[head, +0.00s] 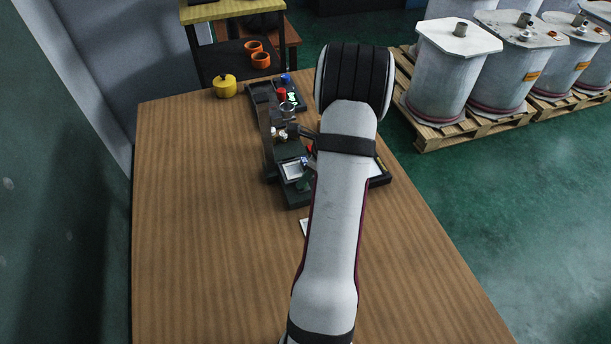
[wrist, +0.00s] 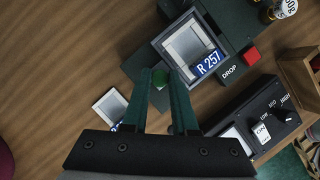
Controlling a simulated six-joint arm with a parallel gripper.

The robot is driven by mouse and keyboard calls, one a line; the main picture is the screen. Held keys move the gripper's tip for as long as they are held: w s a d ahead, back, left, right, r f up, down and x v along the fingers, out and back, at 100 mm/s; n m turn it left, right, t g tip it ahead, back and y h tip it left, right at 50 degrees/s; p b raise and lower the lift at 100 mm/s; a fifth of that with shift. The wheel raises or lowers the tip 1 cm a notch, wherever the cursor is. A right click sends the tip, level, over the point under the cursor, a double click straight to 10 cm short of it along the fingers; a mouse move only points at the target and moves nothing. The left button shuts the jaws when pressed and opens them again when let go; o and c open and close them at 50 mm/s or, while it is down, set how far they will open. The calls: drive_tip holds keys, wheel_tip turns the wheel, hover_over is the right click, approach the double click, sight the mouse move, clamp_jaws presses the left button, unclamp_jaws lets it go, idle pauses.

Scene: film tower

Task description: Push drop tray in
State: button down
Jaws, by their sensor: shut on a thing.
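The drop tray (wrist: 184,48) is a grey square frame with a pale inside and a label reading R 257. It sits at the dark green base marked DROP (wrist: 230,72) in the wrist view. A green knob (wrist: 160,77) is at the tray's near corner. My gripper (wrist: 162,80) is shut on this knob, with one green finger on each side. In the head view the dark film tower (head: 268,128) stands on the table, with the pale tray (head: 293,171) low at its front. My arm hides most of the gripper there.
A red square button (wrist: 251,55) sits beside the DROP marking. A control box (wrist: 262,115) with an ON switch and LOW, MED, HIGH marks is at right. A labelled card (wrist: 110,104) lies on the wooden table (head: 200,250). The table's left side is clear.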

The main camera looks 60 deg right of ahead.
idle(0.7)
drive_tip(key=shift+w+d, duration=1.4)
drive_tip(key=shift+d, duration=0.05)
drive_tip(key=shift+r, duration=0.1)
drive_tip(key=c, duration=0.7)
unclamp_jaws()
drive_tip(key=v, duration=1.5)
drive_tip(key=shift+s+r, duration=0.25)
drive_tip(key=shift+r, duration=0.05)
drive_tip(key=shift+a, duration=0.1)
